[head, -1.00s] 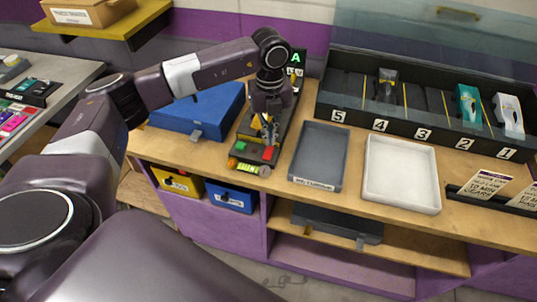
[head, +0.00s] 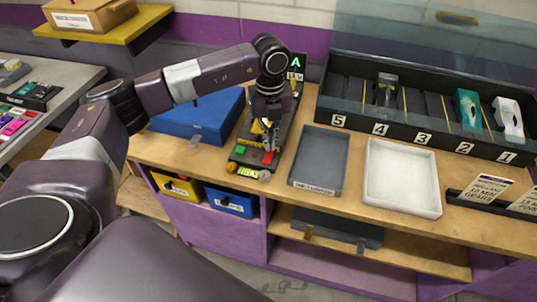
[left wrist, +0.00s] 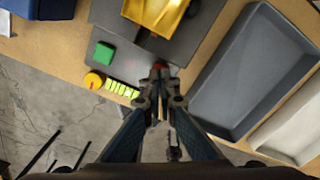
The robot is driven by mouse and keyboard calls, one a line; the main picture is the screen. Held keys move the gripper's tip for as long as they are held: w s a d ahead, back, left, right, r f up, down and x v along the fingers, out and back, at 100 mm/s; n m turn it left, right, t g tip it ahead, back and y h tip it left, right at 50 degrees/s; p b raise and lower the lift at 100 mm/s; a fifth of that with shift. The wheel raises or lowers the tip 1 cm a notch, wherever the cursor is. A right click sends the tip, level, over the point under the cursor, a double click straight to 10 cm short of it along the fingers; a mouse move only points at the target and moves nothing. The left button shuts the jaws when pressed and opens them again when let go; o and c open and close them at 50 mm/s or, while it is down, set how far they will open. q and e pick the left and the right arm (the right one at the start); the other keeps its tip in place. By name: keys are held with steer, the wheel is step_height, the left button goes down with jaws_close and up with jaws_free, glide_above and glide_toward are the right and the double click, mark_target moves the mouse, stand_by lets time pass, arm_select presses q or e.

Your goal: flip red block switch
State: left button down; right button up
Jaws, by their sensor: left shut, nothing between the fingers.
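The red block switch (head: 268,157) sits on the front part of a dark grey device on the wooden counter, right of a green block (head: 240,149). My left gripper (head: 268,146) is shut and empty, pointing down just above or at the red block; I cannot tell whether they touch. In the left wrist view the shut fingertips (left wrist: 160,72) cover most of the red block (left wrist: 160,65), and only a small red patch shows. The green block (left wrist: 103,53) is clear to the left. My right gripper is not in view.
The device also carries a yellow part (left wrist: 156,14), a lit yellow-green display (left wrist: 122,89) and an orange knob (left wrist: 94,80). A grey tray (head: 318,160) and a white tray (head: 402,178) lie to the right. A blue box (head: 205,113) stands to the left.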

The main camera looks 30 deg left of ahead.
mark_target(270, 153)
arm_select(q)
steer(key=shift+s+f+b, duration=0.1)
steer(key=shift+f+b, duration=0.8)
steer(key=shift+f, duration=0.35)
stand_by(0.8)
steer(key=shift+r, duration=0.1)
steer(key=shift+r+p, duration=0.75)
steer(key=shift+r, duration=0.15)
steer(key=shift+r+p, duration=1.45)
steer(key=shift+r, duration=1.1)
